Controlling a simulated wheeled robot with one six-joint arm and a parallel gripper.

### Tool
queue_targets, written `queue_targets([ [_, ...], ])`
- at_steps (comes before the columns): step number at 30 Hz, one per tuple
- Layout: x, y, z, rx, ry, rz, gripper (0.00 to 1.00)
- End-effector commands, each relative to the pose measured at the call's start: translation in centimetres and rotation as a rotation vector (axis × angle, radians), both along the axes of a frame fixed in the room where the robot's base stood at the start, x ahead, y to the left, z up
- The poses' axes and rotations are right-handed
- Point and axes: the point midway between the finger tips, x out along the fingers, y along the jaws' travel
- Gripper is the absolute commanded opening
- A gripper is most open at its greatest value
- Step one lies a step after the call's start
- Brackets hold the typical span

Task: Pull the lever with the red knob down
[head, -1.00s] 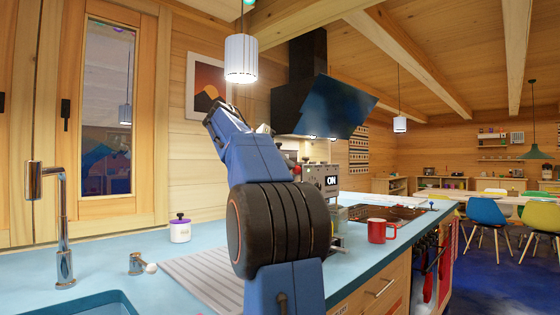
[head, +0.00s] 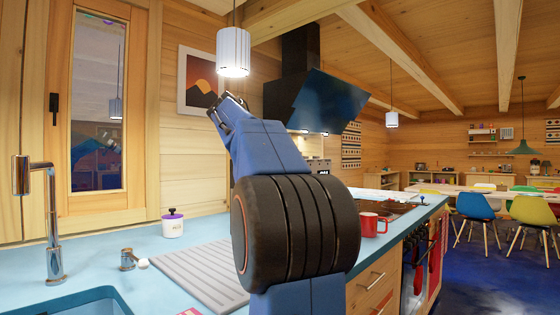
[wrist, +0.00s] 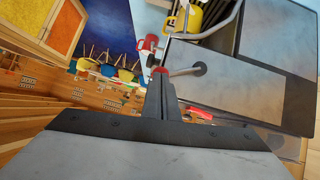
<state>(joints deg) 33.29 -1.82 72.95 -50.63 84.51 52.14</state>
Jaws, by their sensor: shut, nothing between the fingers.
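In the wrist view a thin lever with a red knob (wrist: 159,71) comes out of a round grey pivot (wrist: 200,68) on the flat grey face of a machine (wrist: 235,85). The rod runs nearly level in that picture. My gripper (wrist: 160,78) is shut and empty, its dark fingertips right at the knob and partly over it. I cannot tell whether they touch. In the head view only the top of the machine (head: 318,166) shows behind my arm.
A red mug (head: 372,224) stands on the blue counter (head: 200,238) right of my arm. A white jar (head: 172,226), a ribbed drain board (head: 195,272) and a tap (head: 50,225) are to the left. A dark hood (head: 325,103) hangs above.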

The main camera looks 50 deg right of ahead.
Motion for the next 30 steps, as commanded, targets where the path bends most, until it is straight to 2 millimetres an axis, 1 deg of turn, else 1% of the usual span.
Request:
queue_targets([
  [1, -0.5, 0.1, -0.2, -0.005, -0.039, -0.002, 0.00],
  [4, -1.0, 0.1, -0.8, -0.014, -0.124, -0.002, 0.00],
  [13, -1.8, 0.2, -2.5, -0.037, -0.334, -0.001, 0.00],
  [21, -2.0, 0.2, -3.4, -0.037, -0.333, 0.000, 0.00],
  [30, -2.0, 0.2, -3.6, -0.037, -0.332, 0.000, 0.00],
])
